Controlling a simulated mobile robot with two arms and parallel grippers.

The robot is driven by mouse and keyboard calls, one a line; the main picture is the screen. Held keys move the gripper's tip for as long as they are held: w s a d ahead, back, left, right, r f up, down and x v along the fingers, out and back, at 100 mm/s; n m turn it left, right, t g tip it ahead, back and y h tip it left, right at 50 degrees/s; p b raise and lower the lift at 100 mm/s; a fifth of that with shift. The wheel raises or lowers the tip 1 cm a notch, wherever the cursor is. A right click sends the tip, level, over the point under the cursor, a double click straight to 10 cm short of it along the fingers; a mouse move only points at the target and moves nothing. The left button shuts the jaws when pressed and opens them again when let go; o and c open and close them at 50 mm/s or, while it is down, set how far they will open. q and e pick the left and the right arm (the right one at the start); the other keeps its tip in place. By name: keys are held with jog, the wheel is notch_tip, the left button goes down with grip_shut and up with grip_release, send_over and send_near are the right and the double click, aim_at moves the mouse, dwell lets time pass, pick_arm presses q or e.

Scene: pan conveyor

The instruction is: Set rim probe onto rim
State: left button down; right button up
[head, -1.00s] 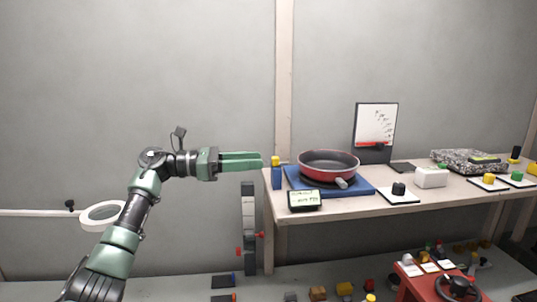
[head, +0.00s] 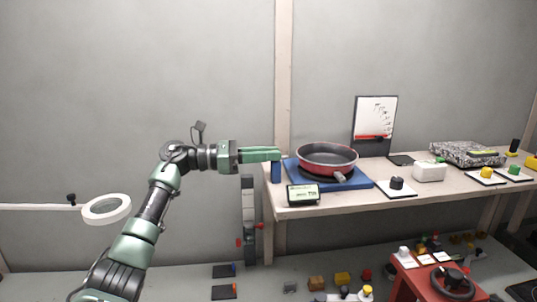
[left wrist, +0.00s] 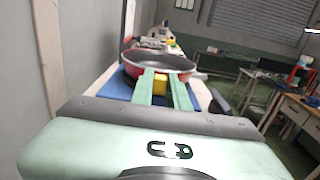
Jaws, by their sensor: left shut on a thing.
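The rim probe, seemingly the blue block with a yellow top, stands upright at the left end of the bench; its blue body (head: 276,172) shows below my fingers in the head view. Its yellow top (left wrist: 160,87) shows between the fingers in the left wrist view. My left gripper (head: 277,155) is shut on that yellow top, which the fingers hide in the head view. The red pan (head: 327,158) with a dark inside sits on a blue base (head: 360,186), just right of the probe. Its rim is close to my fingertips but appears apart. My right gripper is not in view.
A small display box (head: 303,194) stands in front of the pan. A white board (head: 375,118) stands behind it. A black knob (head: 397,183) and a white box (head: 430,172) lie to the right. A red cart (head: 430,275) stands below. The space above the pan is clear.

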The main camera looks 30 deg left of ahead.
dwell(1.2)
pick_arm(q)
jog(key=shift+w+d+b, duration=0.25)
jog(key=shift+d+b, duration=0.05)
jog(key=shift+d, duration=0.05)
jog(key=shift+b+x, duration=0.3)
jog(key=shift+x, duration=0.5)
jog(key=shift+a, duration=0.1)
jog(key=c, duration=1.6)
grip_release()
jog(key=shift+o, duration=1.2)
jog(key=shift+w+d, duration=0.1)
jog(key=shift+d, duration=0.1)
